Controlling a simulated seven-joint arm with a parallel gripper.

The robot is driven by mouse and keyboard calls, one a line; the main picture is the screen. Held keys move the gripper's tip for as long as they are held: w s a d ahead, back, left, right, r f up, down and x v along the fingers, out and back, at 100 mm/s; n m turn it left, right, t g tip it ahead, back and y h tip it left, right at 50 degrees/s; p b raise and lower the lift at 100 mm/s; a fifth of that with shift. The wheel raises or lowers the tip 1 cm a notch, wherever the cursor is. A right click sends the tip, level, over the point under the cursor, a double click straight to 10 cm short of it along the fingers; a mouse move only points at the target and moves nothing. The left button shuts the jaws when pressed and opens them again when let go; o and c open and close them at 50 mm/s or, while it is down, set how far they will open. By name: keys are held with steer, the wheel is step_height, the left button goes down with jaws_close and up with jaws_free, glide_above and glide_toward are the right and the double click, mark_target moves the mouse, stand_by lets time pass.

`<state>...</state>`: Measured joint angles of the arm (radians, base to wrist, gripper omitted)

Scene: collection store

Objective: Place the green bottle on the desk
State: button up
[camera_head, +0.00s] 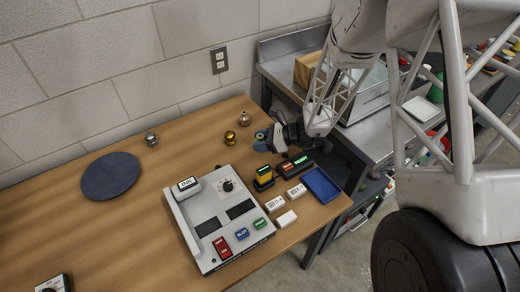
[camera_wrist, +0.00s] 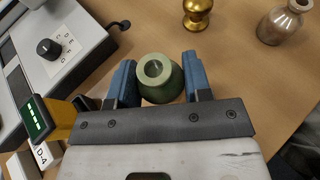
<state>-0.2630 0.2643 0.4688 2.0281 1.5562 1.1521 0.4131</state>
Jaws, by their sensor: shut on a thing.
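The green bottle (camera_wrist: 160,80) shows in the wrist view, seen from above with its round mouth towards the camera. It sits between the two blue fingers of my gripper (camera_wrist: 160,74), which are shut on it. In the head view my gripper (camera_head: 264,141) is at the back right part of the wooden desk (camera_head: 100,225), near the wall edge. There the bottle is mostly hidden by the fingers. Whether its base touches the desk or hangs just above it I cannot tell.
A grey device (camera_head: 216,222) stands mid-desk. The desk's left part is mostly clear beyond a dark round mat (camera_head: 110,176).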

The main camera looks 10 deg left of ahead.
mark_target(263, 138)
stand_by(0.3)
steer(key=shift+f, duration=2.1)
steer(key=o, duration=1)
steer(key=shift+f, duration=0.1)
steer(key=shift+v, duration=0.95)
steer(key=r, duration=0.4)
steer(key=d+r, duration=0.1)
steer(key=r, duration=0.1)
steer(key=shift+r, duration=0.85)
